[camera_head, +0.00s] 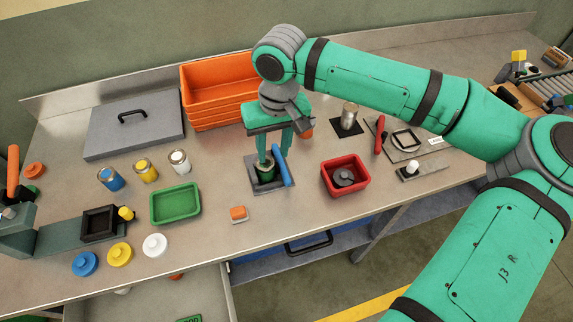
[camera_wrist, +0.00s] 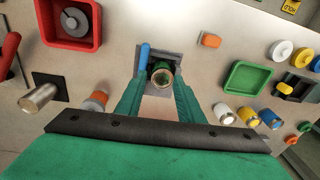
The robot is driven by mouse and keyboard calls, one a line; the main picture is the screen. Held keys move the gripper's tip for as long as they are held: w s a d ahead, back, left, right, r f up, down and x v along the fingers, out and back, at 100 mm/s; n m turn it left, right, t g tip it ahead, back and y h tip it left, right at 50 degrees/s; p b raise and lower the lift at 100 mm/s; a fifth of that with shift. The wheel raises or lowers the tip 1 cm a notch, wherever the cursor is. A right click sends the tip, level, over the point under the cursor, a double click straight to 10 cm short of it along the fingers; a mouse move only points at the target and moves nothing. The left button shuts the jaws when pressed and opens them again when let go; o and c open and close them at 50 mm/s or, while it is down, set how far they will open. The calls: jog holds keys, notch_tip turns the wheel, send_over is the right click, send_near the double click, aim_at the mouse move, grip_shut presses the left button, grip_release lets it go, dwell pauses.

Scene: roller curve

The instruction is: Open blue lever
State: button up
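Finger contact with the lever or can is not clear.
Orange crates (camera_head: 219,91) stand behind my gripper. A red bin (camera_head: 345,176) is to the right and a green tray (camera_head: 175,204) to the left. A metal cylinder (camera_head: 349,117) stands behind on the right.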

aim_at(287, 176)
jog(key=shift+m+h, duration=0.3)
jog(key=shift+h, duration=0.2)
jog(key=d+f, duration=0.1)
jog(key=f, duration=0.2)
jog(key=d+f, duration=0.1)
jog(key=f, duration=0.3)
jog(key=d+f, duration=0.1)
jog(key=f, duration=0.2)
jog(key=shift+f, duration=0.15)
grip_shut()
